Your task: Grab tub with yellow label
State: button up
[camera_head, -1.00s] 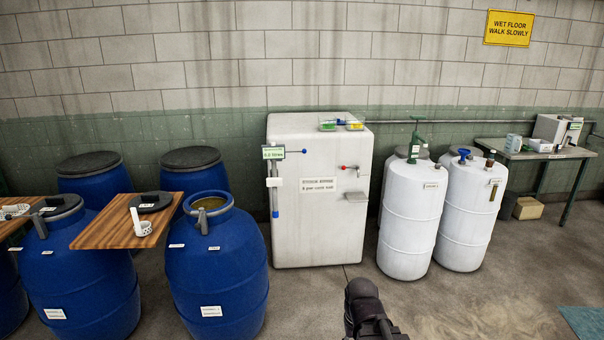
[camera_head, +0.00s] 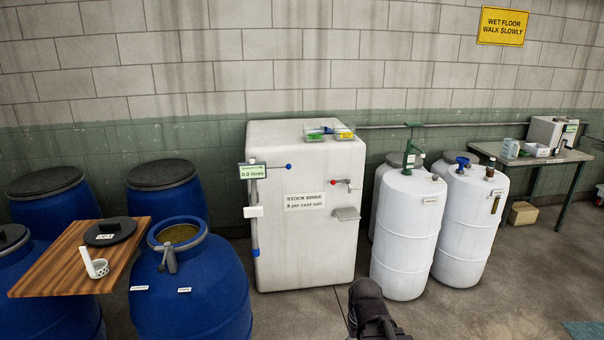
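Two small clear tubs stand side by side on top of the white stock brine tank. The right one, the tub with a yellow label (camera_head: 345,134), is at the tank top's right part. The left one, a tub with a green label (camera_head: 315,136), is right beside it. My gripper (camera_head: 378,328) shows as a dark shape at the bottom edge, low in front of the tank and well apart from the tubs. Its fingers cannot be made out.
The white tank (camera_head: 300,230) has a red-handled tap and small ledge on its front. White drums (camera_head: 408,240) stand to its right. Blue barrels (camera_head: 195,295) and a wooden board (camera_head: 60,275) are at left. A side table (camera_head: 560,157) is at far right. Floor before the tank is clear.

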aim_at(342, 131)
jog(key=i, duration=3.25)
jog(key=u, duration=0.15)
